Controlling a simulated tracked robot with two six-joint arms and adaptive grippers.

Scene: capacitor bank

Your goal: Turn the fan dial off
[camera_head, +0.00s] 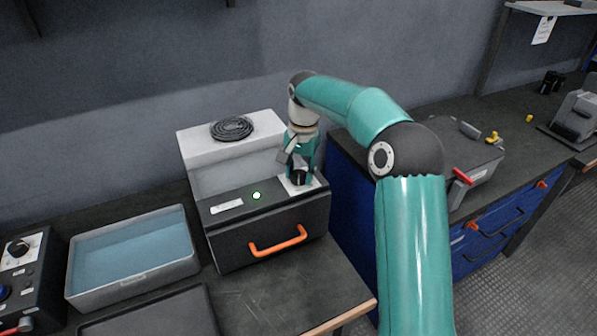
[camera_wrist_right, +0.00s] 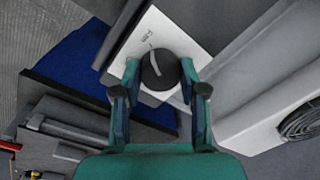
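The fan dial (camera_head: 298,177) is a black round knob on a white plate, at the right end of the dark sloped panel of a grey unit (camera_head: 265,215). In the right wrist view the dial (camera_wrist_right: 160,70) shows a pale pointer line, and the white plate (camera_wrist_right: 185,42) lies around it. My right gripper (camera_head: 297,166) is just above the dial in the head view. In the right wrist view the right gripper (camera_wrist_right: 160,82) is open, one finger on each side of the dial. I cannot tell whether the fingers touch it. My left gripper is not in view.
A green light (camera_head: 256,195) glows on the panel, left of the dial. An orange handle (camera_head: 278,241) is on the unit's front. A tray of blue liquid (camera_head: 134,255) stands to the left.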

